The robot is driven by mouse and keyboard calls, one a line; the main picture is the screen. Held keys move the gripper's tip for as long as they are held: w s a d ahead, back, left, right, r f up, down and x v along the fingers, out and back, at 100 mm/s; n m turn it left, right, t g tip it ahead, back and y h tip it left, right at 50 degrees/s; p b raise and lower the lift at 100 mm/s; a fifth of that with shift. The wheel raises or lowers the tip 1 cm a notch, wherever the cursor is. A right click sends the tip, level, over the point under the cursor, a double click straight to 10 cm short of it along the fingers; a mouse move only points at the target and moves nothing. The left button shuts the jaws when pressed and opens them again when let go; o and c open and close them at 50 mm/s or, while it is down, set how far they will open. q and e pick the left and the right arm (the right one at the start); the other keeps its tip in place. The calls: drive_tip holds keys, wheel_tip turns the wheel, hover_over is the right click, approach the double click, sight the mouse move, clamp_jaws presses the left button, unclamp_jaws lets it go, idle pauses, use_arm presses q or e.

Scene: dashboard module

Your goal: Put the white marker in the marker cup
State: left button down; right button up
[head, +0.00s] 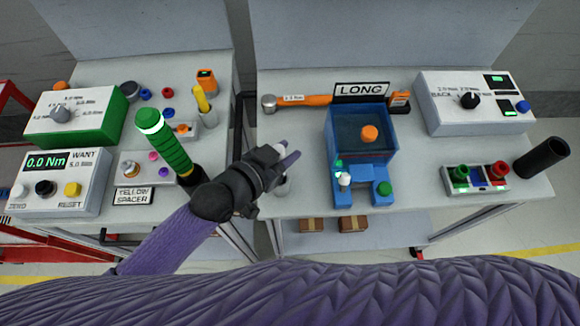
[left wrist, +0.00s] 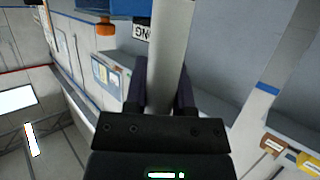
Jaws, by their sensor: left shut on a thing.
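My left gripper (head: 287,158) is shut on the white marker (head: 280,149), at the near left part of the right table. The marker's top shows between the fingers, and a pale lower part shows beneath them. In the left wrist view the marker (left wrist: 172,45) is a long pale cylinder between the two dark fingers (left wrist: 162,88). Whether its lower end touches the table cannot be told. My right gripper is not in view.
A gap separates the two tables. A black open tube (head: 540,158) stands far right.

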use_arm(q)
wheel_tip(320, 180, down, 5)
drive_tip(key=shift+f+b, duration=0.1)
drive_tip(key=shift+b, duration=0.75)
drive_tip(key=shift+c, duration=2.2)
unclamp_jaws()
drive_tip(key=shift+s+a+r, duration=0.1)
drive_tip(key=shift+r, duration=0.1)
drive_tip(key=p+v, duration=0.3)
drive_tip(key=v, duration=0.8)
drive_tip(key=shift+s+a, duration=0.25)
drive_tip(key=shift+s, duration=0.05)
